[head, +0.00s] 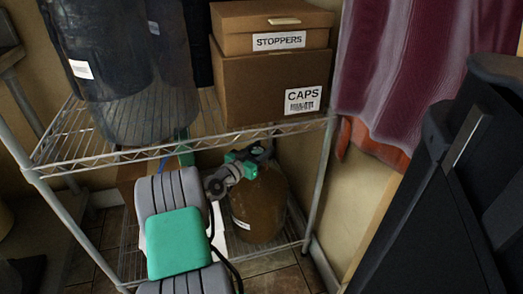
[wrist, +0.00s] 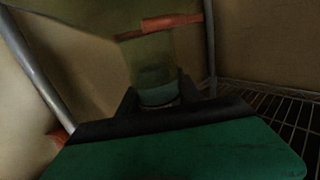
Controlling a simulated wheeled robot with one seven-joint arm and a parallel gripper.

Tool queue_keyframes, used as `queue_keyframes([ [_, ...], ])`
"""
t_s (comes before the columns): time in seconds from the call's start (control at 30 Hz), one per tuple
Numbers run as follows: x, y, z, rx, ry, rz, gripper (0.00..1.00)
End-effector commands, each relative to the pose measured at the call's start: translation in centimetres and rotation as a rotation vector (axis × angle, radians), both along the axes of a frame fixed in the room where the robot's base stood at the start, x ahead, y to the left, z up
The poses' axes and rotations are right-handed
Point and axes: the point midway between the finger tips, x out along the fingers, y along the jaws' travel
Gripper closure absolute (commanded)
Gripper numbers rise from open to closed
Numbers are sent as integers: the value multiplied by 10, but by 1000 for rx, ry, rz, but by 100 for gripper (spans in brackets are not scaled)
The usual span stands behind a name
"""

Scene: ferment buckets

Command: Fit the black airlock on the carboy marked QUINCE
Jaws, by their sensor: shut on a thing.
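An amber-brown carboy (head: 268,197) stands on the lower wire shelf, with a white label (head: 241,224) too small to read. My gripper (head: 236,171) is at the top of this carboy, reaching in under the upper shelf. The wrist view seems upside down: the carboy's neck (wrist: 149,62) narrows down to the dark fingers (wrist: 160,101), with an orange band (wrist: 172,20) around it. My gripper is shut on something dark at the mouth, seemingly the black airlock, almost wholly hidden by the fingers. I cannot tell whether it is seated in the neck.
The upper wire shelf (head: 210,139) lies close above my gripper. A shelf post (head: 322,170) stands right of the carboy. A maroon cloth (head: 395,60) hangs at the right.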

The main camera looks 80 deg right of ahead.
Motion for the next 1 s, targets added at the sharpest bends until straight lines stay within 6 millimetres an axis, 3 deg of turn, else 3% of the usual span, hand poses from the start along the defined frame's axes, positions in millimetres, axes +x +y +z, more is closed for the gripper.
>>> queue_keyframes([
  [0.93, 0, 0, -1, 0, 0, 0, 98],
  [0.97, 0, 0, -1, 0, 0, 0, 57],
  [1.0, 0, 0, -2, 0, 0, 0, 54],
])
